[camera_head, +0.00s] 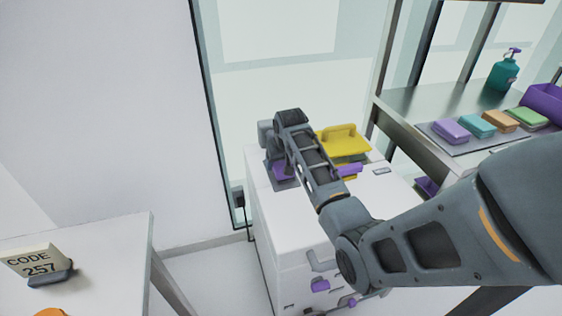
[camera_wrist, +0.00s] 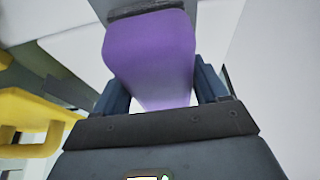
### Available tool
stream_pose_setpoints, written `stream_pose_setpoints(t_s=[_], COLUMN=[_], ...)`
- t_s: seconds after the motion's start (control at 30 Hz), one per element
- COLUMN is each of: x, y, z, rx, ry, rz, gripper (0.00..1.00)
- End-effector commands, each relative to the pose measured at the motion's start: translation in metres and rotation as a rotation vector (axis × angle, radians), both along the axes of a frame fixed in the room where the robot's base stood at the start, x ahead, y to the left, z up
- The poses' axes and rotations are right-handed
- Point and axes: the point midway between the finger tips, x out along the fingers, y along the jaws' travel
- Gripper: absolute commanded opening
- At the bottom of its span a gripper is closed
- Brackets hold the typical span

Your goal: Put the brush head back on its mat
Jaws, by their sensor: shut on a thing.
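The purple brush head (camera_wrist: 152,60) is between the two fingers of my gripper (camera_wrist: 162,78) in the wrist view, and the gripper is shut on it. A dark grey band (camera_wrist: 148,8) shows at its far end. My wrist hides part of both. I cannot tell whether the brush head touches the mat.
A yellow handled thing (camera_head: 343,140) stands right of my forearm on the white cabinet (camera_head: 385,195); it also shows in the wrist view (camera_wrist: 30,110). A purple piece (camera_head: 349,170) lies near it. A metal shelf (camera_head: 405,100) with coloured blocks stands right. A table (camera_head: 110,245) is at left.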

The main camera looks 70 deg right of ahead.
Motion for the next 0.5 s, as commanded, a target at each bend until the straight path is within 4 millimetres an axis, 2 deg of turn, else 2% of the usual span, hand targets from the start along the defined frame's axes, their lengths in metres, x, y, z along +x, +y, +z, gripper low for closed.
stream_pose_setpoints(t_s=[0.4,0.43,0.5], x=[0.0002,0.0000,-0.0001], y=[-0.0002,0.0000,-0.0001], z=[-0.0054,-0.0055,-0.0052], rx=[-0.001,0.000,0.000], ry=[-0.001,0.000,0.000], rz=[0.000,0.000,0.000], gripper=[0.44,0.75,0.81])
